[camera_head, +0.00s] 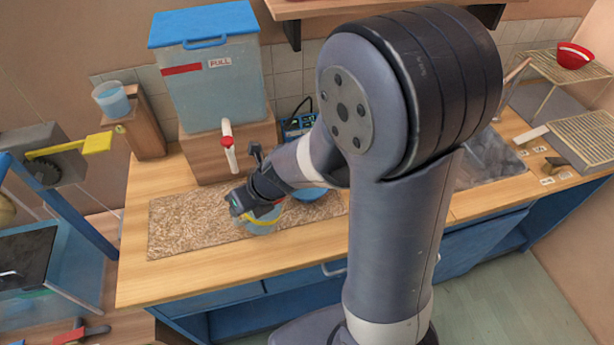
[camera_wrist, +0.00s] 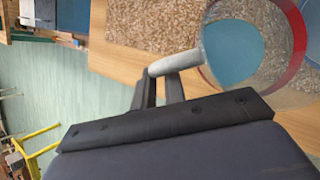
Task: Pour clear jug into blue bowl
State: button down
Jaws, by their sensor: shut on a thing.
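My gripper (camera_head: 246,207) is shut on the handle of the clear jug (camera_head: 262,224), over the speckled mat. In the wrist view, my gripper's fingers (camera_wrist: 160,90) close on the pale handle, and the jug's clear wall and red rim (camera_wrist: 298,45) show at the right. A round blue area shows inside the jug's outline; I cannot tell whether it is liquid or something behind. The blue bowl (camera_head: 308,193) is behind and right of the jug, partly hidden by my arm. I cannot tell whether the jug touches the mat.
The speckled mat (camera_head: 175,232) lies on the wooden counter (camera_head: 140,275). A large blue-lidded dispenser (camera_head: 215,85) with a red-and-white tap (camera_head: 228,145) stands behind it. A light-blue cup (camera_head: 111,99) sits on a wooden block at left. A red bowl (camera_head: 574,56) is on a rack at far right.

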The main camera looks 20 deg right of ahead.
jog(key=shift+s+a+f+n+t+h+p, duration=0.2)
jog(key=shift+a+f+t+h+p, duration=0.15)
jog(key=shift+f+h, duration=0.2)
jog(key=shift+s+a+f+n+t+h+p, duration=0.1)
jog(key=shift+s+a+f+n+h+p, duration=0.15)
jog(key=shift+a+f+h, duration=0.35)
jog(key=shift+s+a+f+n+t+h+p, duration=0.15)
jog(key=shift+a+f+t+h+p, duration=0.15)
jog(key=shift+f, duration=0.4)
jog(key=shift+s, duration=0.1)
